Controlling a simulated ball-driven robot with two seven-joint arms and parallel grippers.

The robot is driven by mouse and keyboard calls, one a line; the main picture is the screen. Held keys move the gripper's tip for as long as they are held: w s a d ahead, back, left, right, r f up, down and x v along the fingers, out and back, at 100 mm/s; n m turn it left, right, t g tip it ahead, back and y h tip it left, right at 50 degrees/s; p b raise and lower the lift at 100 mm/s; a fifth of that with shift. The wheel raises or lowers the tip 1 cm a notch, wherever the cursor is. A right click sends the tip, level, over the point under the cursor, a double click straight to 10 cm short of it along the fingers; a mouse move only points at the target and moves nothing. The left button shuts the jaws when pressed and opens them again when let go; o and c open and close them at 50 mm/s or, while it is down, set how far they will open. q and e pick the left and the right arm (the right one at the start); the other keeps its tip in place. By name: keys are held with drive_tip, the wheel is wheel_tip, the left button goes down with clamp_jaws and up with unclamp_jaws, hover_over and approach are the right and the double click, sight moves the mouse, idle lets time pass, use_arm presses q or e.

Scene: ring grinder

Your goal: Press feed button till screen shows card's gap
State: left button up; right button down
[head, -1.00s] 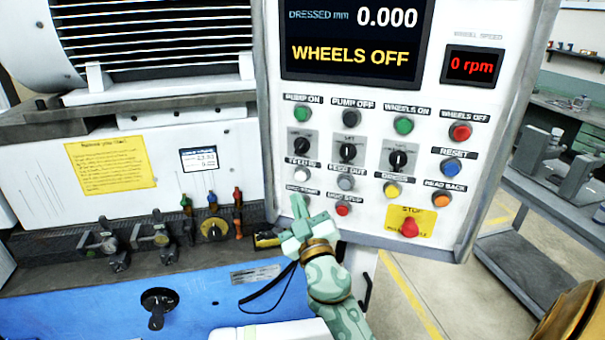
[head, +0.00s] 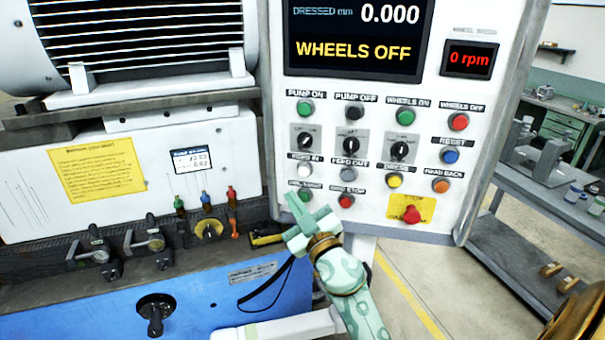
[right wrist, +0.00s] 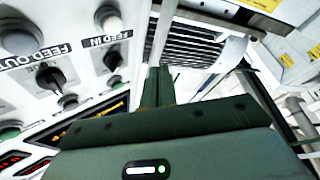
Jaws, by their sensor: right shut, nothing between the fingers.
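The feed in button (head: 304,168) is a pale round button on the white control panel, with the grey feed out button (head: 348,173) to its right. In the right wrist view the feed in button (right wrist: 108,18) lies left of the fingertips, apart from them. The screen (head: 355,40) reads "DRESSED mm 0.000" and "WHEELS OFF"; its top is cut off. A small card (head: 190,159) with a dark blue header hangs on the machine; its figures are too small to read surely. My right gripper (head: 292,202) is shut and empty, below and left of the feed in button.
The green disc start button (head: 305,194) is just right of my fingertips, the red disc stop button (head: 346,200) further right. Knobs (head: 352,142) sit above the feed buttons. A red stop knob (head: 411,214) is on a yellow plate. Coloured levers (head: 206,200) stand left.

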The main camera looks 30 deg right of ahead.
sight(299, 169)
drive_tip(key=w+d+b, duration=0.2)
drive_tip(key=w+d, duration=0.3)
drive_tip(key=shift+w+d, duration=0.1)
drive_tip(key=shift+d, duration=0.3)
idle(0.4)
drive_tip(key=shift+w+d, duration=0.15)
idle(1.4)
drive_tip(key=shift+w+d, duration=0.15)
drive_tip(key=shift+w+d, duration=0.3)
drive_tip(key=shift+d, duration=0.1)
idle(0.9)
idle(0.4)
drive_tip(key=shift+s+a+p, duration=0.45)
drive_tip(key=shift+s+a, duration=0.15)
drive_tip(key=shift+a, duration=0.1)
